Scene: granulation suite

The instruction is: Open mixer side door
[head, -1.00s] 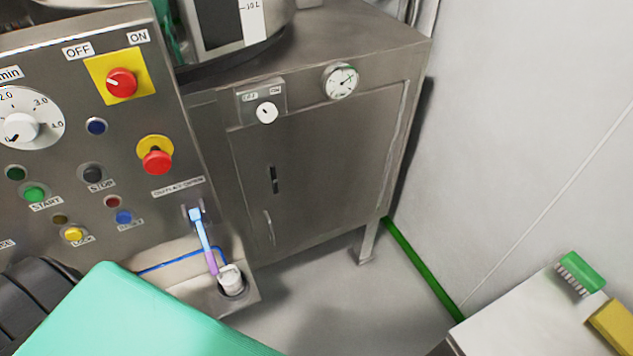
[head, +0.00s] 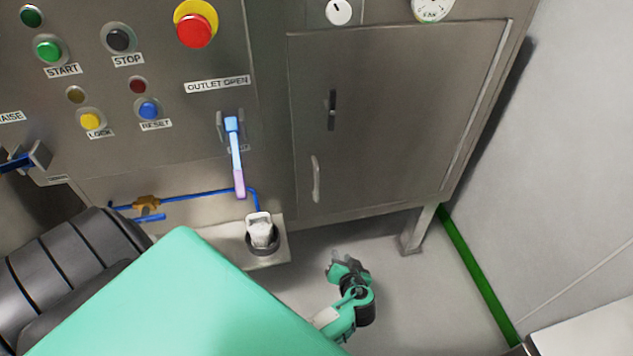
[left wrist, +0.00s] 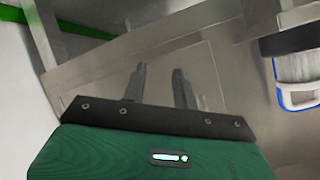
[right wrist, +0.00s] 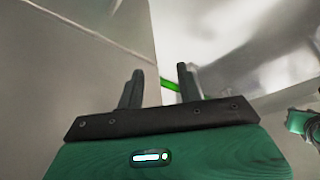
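The mixer side door (head: 400,110) is a grey steel panel that looks closed in its cabinet. It has a dark upright latch (head: 332,110) and a curved metal handle (head: 316,180) low on its left side. My left gripper (head: 335,264) is below the door, right of the white cup and apart from the handle. In the left wrist view its fingers (left wrist: 159,70) are apart with nothing between them, and steel panels lie beyond. My right gripper (right wrist: 160,70) shows only in its wrist view, open and empty, facing pale and steel surfaces.
A control panel with buttons (head: 150,110) and a blue-and-purple lever (head: 236,155) is left of the door. A white cup (head: 262,235) sits on a ledge below the lever. A white wall (head: 580,150) stands at right. A white surface (head: 590,335) is at lower right.

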